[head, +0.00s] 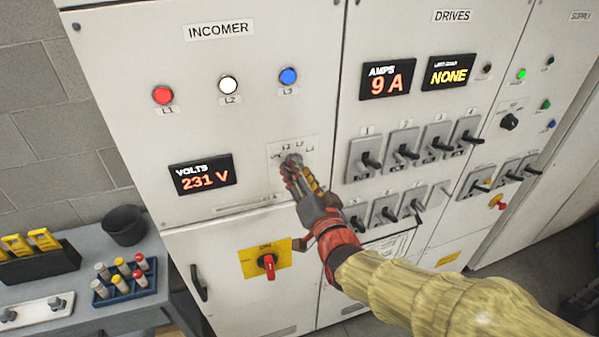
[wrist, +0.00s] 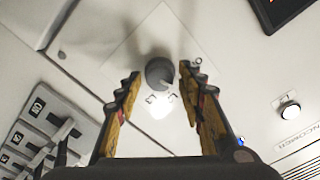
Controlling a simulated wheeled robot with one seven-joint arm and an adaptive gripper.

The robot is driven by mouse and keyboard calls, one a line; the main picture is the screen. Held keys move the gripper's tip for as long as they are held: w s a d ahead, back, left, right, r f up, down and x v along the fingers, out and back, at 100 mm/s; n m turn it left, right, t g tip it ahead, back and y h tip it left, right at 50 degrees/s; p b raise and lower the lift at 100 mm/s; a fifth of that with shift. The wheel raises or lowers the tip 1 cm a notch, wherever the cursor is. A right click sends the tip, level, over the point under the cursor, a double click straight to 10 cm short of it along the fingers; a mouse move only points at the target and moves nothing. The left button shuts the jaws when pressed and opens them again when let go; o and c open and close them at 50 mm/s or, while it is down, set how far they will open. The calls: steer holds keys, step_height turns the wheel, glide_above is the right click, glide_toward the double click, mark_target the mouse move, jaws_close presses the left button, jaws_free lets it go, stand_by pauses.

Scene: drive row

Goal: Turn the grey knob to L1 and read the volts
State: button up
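The grey knob (wrist: 160,73) sits on a pale square plate on the INCOMER panel. In the wrist view it lies between my fingertips, with a gap on each side. My gripper (wrist: 160,78) is open. In the head view my gripper (head: 294,170) reaches up to the plate (head: 308,150) and partly covers the knob (head: 290,159). Small labels show around the knob, but which one it points to I cannot tell. The volts display (head: 203,175) left of the knob reads 231 V.
Red L1 (head: 163,95), white L2 (head: 228,84) and blue L3 (head: 288,76) lamps are above. A red-handled switch (head: 267,263) on a yellow plate is below. Several breaker levers (head: 370,158) are close on the right. A grey bench (head: 100,312) stands at lower left.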

steer(key=shift+o, duration=0.6)
steer(key=shift+s, duration=0.1)
steer(key=v, duration=1.2)
